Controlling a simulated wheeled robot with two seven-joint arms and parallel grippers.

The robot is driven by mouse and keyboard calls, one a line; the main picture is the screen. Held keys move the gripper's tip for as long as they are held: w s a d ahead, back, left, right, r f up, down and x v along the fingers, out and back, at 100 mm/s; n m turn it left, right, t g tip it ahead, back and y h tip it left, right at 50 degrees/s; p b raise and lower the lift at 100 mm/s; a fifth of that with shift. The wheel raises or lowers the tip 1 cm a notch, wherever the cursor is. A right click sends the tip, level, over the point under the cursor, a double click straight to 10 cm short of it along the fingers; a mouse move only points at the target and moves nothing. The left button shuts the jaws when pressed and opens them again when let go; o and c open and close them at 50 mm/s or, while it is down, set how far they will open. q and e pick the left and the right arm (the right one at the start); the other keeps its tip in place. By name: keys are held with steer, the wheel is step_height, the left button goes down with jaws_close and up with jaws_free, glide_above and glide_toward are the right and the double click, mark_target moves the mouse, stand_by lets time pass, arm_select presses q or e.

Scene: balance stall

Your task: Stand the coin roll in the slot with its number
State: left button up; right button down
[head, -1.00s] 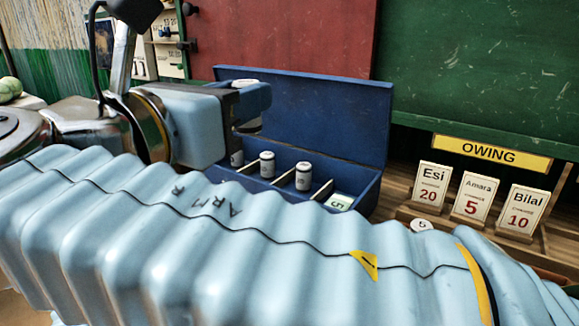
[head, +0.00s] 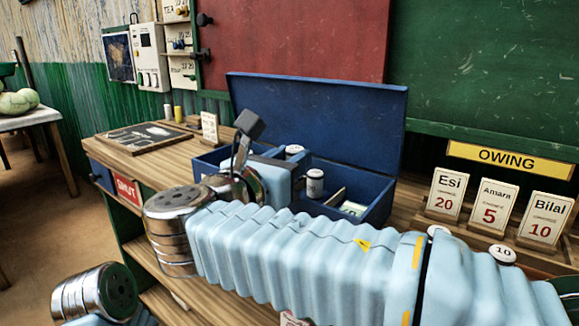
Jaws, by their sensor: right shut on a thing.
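My right gripper (head: 296,160) is over the open blue cash box (head: 380,217), low among its compartments. It is shut on a coin roll (head: 294,149); only the pale top of this roll shows, and its number cannot be read. My fingers and wrist hide its lower end, so I cannot tell whether it touches the box floor. Another white coin roll (head: 315,184) with a dark band stands upright in a compartment to the right. The slot numbers are hidden by my arm. My left gripper is out of view.
A green-and-white note (head: 352,208) lies in the box's right compartment. The box's raised lid (head: 320,130) stands behind. Cards for Esi (head: 446,192), Amara (head: 492,207) and Bilal (head: 542,219) stand at right, with round tokens (head: 502,254) before them. A dark board (head: 148,137) lies at left.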

steer(key=shift+f, duration=0.2)
steer(key=shift+f, duration=0.55)
steer(key=c, duration=0.8)
jaws_free()
steer(key=shift+r, duration=0.35)
steer(key=v, duration=1.2)
steer(key=shift+r, duration=0.3)
